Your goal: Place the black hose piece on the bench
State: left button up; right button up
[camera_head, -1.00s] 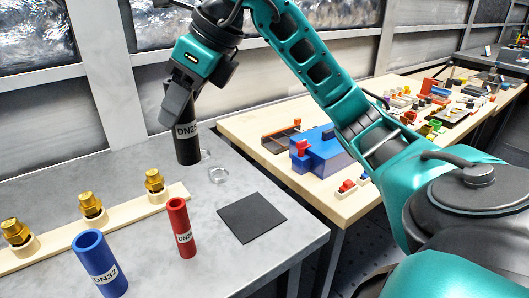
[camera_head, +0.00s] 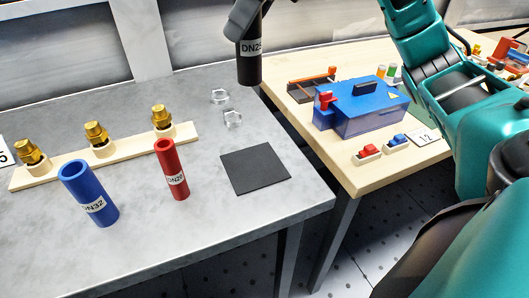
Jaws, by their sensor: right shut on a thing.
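The black hose piece (camera_head: 250,62), with a white label reading DN25, hangs upright at the top of the picture. My right gripper (camera_head: 247,20) is shut on its upper part; the picture's top edge cuts off most of the gripper. The hose's lower end appears in front of the far right edge of the grey bench (camera_head: 130,255), apparently in the air. A black square mat (camera_head: 255,169) lies flat and empty on the bench, below the hose in the picture. My left gripper is not in view.
A red hose (camera_head: 172,170) and a blue hose (camera_head: 90,195) stand on the bench. Behind them a wooden strip (camera_head: 130,149) carries brass fittings. Two clear rings (camera_head: 232,119) lie near the mat. A wooden table (camera_head: 350,180) with a blue box (camera_head: 368,112) stands at right.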

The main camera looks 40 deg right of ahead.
pick_arm(q)
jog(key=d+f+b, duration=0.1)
jog(key=b, duration=0.1)
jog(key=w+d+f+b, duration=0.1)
jog(key=b, duration=0.2)
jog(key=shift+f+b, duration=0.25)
jog(key=shift+b, duration=0.05)
pick_arm(e)
notch_tip(320, 180, down, 20)
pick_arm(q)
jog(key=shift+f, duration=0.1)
pick_arm(e)
jog(key=shift+f, duration=0.15)
jog(key=o, duration=1.1)
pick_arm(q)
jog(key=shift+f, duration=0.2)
pick_arm(e)
jog(key=shift+o, duration=0.2)
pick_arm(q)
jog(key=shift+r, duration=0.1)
